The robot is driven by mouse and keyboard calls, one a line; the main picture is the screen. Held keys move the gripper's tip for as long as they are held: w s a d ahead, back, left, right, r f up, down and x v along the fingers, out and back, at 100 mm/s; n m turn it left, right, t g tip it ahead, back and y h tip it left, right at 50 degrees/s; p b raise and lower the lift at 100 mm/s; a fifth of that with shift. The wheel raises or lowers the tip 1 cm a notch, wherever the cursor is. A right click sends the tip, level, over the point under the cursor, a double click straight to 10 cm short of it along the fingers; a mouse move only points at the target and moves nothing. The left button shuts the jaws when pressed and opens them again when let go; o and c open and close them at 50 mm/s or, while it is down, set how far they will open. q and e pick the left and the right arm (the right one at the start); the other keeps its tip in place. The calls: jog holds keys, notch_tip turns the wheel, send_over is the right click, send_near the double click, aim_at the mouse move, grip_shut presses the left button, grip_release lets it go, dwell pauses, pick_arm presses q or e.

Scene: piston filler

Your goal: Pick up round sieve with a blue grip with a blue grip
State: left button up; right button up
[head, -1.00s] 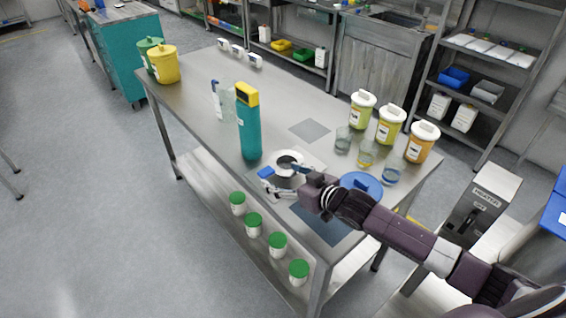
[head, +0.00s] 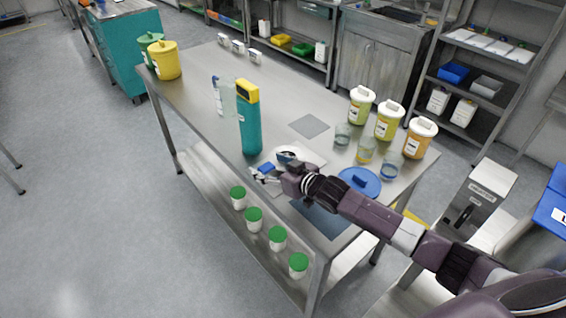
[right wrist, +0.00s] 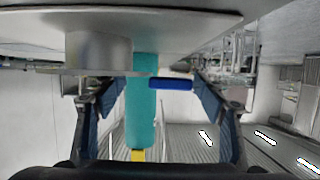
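The sieve's blue grip (head: 267,167) shows at the table's near side, beside a white round piece with a dark centre. In the right wrist view, which looks upside down, the blue grip (right wrist: 170,83) lies between my spread fingers, with a gap on both sides. A grey metal cylinder (right wrist: 100,50) to its left may be part of the sieve; I cannot tell. My right gripper (head: 272,166) is open around the grip and does not visibly touch it; it also shows in the right wrist view (right wrist: 158,100). The sieve's body is largely hidden. My left gripper is out of view.
A teal bottle with a yellow cap (head: 249,125) stands just behind the gripper. A blue round lid (head: 360,181) lies to the right. Glass beakers (head: 390,166) and lidded tubs (head: 420,138) stand further right. The table's middle (head: 285,95) is mostly clear.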

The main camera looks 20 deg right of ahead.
jog(key=c, duration=0.8)
jog(key=shift+c, duration=0.3)
jog(key=shift+r, duration=0.15)
